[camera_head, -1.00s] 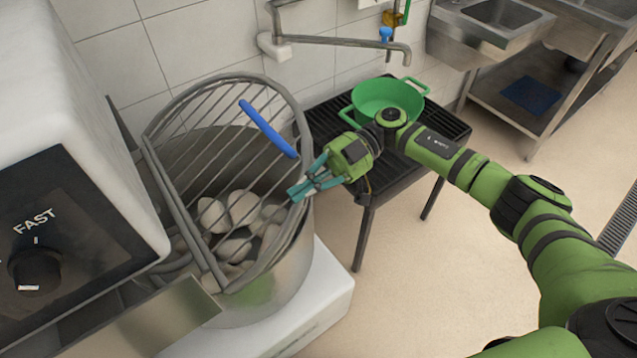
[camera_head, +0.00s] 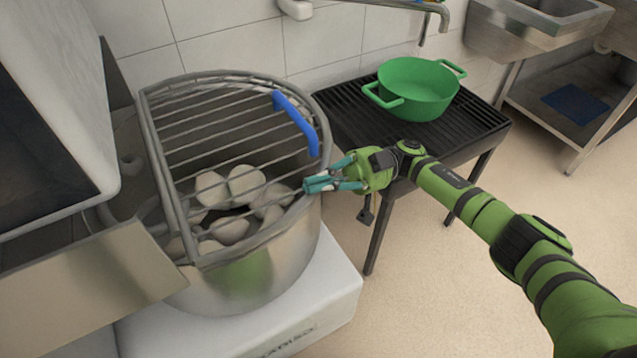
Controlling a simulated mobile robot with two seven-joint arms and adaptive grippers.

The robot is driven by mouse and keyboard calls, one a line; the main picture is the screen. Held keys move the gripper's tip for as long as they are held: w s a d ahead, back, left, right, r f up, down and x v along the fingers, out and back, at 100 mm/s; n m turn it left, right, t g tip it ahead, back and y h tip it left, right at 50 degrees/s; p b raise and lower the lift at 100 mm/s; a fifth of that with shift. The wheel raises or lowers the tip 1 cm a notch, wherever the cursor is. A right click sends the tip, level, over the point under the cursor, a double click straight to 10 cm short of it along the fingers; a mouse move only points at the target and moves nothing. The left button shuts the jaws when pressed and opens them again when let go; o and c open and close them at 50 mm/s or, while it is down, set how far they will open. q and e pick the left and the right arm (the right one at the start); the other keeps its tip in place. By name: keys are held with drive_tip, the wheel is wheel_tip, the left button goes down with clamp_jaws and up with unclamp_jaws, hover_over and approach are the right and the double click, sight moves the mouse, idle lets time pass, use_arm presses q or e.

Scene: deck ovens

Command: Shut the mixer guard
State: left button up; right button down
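The mixer guard (camera_head: 222,136), a grey wire grille with a blue handle (camera_head: 298,122), lies over the steel mixer bowl (camera_head: 262,276). The handle is on the guard's right side. Its straight frame bar runs along the left of the bowl. Any remaining gap between guard and rim is hard to judge. My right gripper (camera_head: 318,184) is at the bowl's right edge, below the handle and apart from it. Its teal fingers look closed together with nothing between them. The tips overlap the rim in view; I cannot tell whether they touch. My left gripper is not in view.
Pale dough pieces (camera_head: 246,183) lie inside the bowl. A black slatted table (camera_head: 345,104) with a green pot (camera_head: 418,88) stands right of the mixer, near my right arm. A steel sink (camera_head: 535,22) is at the back right. Open floor lies at the right.

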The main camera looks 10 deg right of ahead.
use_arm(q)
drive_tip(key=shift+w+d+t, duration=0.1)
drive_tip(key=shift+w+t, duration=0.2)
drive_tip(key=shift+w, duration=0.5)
use_arm(e)
drive_tip(key=shift+s+f, duration=0.1)
drive_tip(key=shift+f, duration=0.3)
drive_tip(key=shift+f, duration=0.1)
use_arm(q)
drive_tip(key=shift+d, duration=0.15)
use_arm(e)
drive_tip(key=r+v, duration=0.1)
drive_tip(key=v, duration=0.6)
drive_tip(key=shift+d+f, duration=0.2)
drive_tip(key=shift+d, duration=0.1)
